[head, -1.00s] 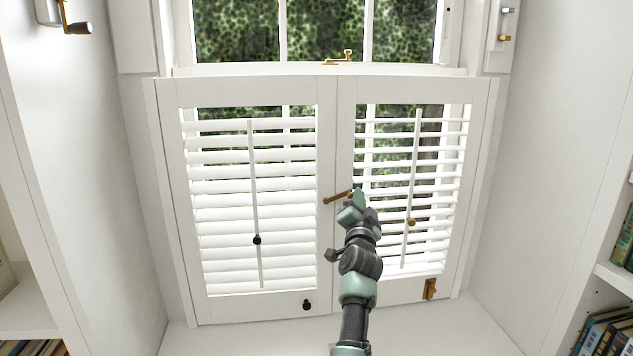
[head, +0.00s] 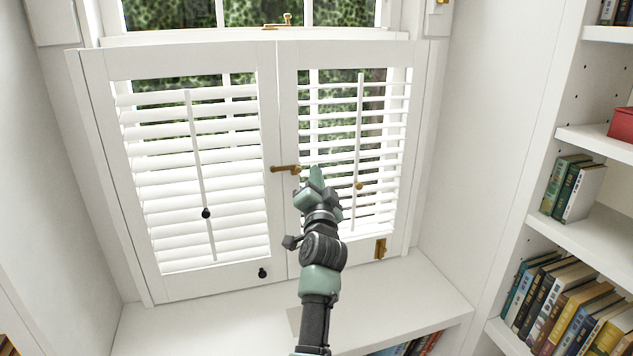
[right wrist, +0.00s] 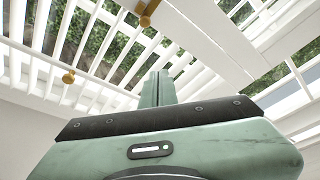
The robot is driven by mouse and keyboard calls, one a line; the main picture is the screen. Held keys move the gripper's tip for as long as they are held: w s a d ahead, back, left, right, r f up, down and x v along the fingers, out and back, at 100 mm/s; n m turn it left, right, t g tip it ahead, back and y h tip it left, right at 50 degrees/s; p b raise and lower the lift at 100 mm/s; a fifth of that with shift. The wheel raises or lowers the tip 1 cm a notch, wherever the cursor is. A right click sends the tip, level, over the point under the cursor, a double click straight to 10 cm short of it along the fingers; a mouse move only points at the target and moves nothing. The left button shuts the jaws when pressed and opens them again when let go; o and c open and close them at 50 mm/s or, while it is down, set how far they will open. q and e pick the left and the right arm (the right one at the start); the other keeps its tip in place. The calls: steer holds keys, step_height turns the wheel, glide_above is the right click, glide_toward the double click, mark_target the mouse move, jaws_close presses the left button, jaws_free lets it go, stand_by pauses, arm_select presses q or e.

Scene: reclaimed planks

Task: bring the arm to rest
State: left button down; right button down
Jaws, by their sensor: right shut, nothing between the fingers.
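My right arm (head: 322,250) reaches up from the bottom of the head view towards the white shutters. My right gripper (head: 315,175) is shut and empty, in front of the right shutter panel (head: 398,150) near its inner edge. A brass latch lever (head: 285,168) lies across the seam between the panels, just left of the fingertips. I cannot tell whether they touch it in the head view. In the right wrist view the closed fingers (right wrist: 156,88) point up at the slats, apart from a brass fitting (right wrist: 147,10). My left gripper is out of view.
The left shutter panel (head: 92,110) has a tilt rod with a black knob (head: 206,213). The window seat (head: 200,325) lies below. A bookcase with several books (head: 560,300) stands at the right. Open space lies between the arm and the bookcase.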

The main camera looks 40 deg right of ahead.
steer(key=shift+s+a, duration=0.1)
steer(key=shift+s, duration=0.25)
steer(key=shift+w+f, duration=0.1)
